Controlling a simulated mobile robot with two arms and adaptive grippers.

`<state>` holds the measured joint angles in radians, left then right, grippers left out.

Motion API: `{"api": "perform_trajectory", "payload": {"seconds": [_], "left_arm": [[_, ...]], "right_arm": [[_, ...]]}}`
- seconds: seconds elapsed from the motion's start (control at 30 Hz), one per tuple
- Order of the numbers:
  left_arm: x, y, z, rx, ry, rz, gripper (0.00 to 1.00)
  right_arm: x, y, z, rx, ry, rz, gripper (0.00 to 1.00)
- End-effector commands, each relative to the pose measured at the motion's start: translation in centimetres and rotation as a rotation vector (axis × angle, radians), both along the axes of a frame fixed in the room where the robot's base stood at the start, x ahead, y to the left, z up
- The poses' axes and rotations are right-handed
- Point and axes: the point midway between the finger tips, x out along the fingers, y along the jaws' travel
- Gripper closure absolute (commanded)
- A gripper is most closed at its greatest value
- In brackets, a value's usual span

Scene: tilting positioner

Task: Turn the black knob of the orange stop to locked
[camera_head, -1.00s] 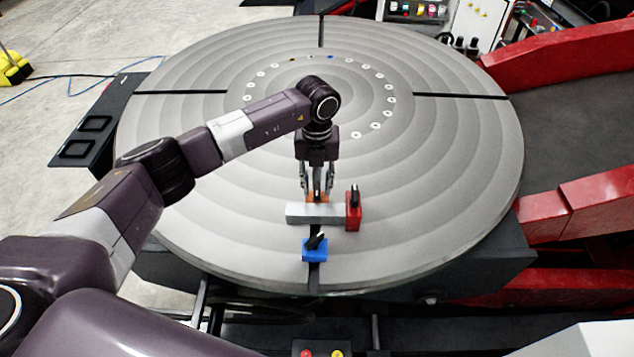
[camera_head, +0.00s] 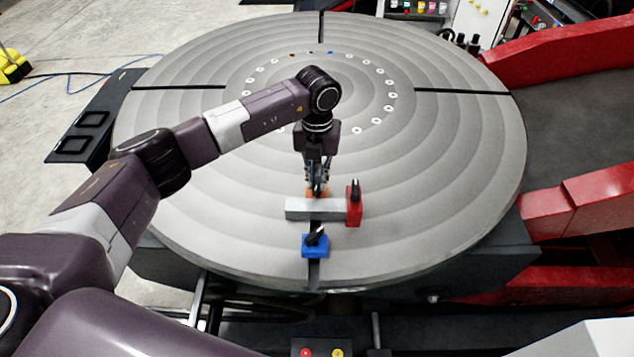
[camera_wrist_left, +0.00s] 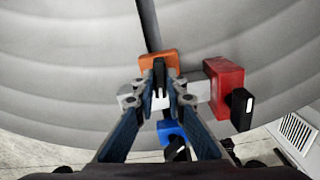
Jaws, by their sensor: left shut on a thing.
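The orange stop (camera_wrist_left: 157,60) sits on the round table behind a grey bar, and its black knob (camera_wrist_left: 159,71) shows between my fingers in the left wrist view. In the head view the orange stop (camera_head: 312,192) is mostly hidden by my left gripper (camera_head: 317,190). My left gripper also shows in the left wrist view (camera_wrist_left: 160,94); its fingertips are close together around the knob, shut on it. How far the knob is turned is hard to tell. My right gripper is not in view.
The grey bar (camera_head: 300,208) lies in front of the orange stop. A red stop (camera_head: 354,212) with a black knob stands at its right end. A blue stop (camera_head: 315,251) is nearer the table's front edge. The round table (camera_head: 440,180) is otherwise largely clear.

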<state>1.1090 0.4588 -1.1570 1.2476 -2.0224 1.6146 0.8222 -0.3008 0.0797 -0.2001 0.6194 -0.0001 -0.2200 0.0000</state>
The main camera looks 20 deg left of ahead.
Motion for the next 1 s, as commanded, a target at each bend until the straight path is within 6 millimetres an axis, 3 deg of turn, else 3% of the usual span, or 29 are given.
{"api": "perform_trajectory", "payload": {"seconds": [0.03,0.4,1.0], "left_arm": [[0.1,0.0,-0.4,-0.001,-0.003,-0.036,1.00],[0.1,0.0,-0.5,0.000,-0.004,-0.378,1.00],[0.1,0.0,-0.3,0.000,-0.003,-0.947,1.00]], "right_arm": [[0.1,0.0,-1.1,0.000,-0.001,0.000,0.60],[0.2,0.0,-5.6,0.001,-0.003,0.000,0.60],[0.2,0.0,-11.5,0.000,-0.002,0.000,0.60]]}}
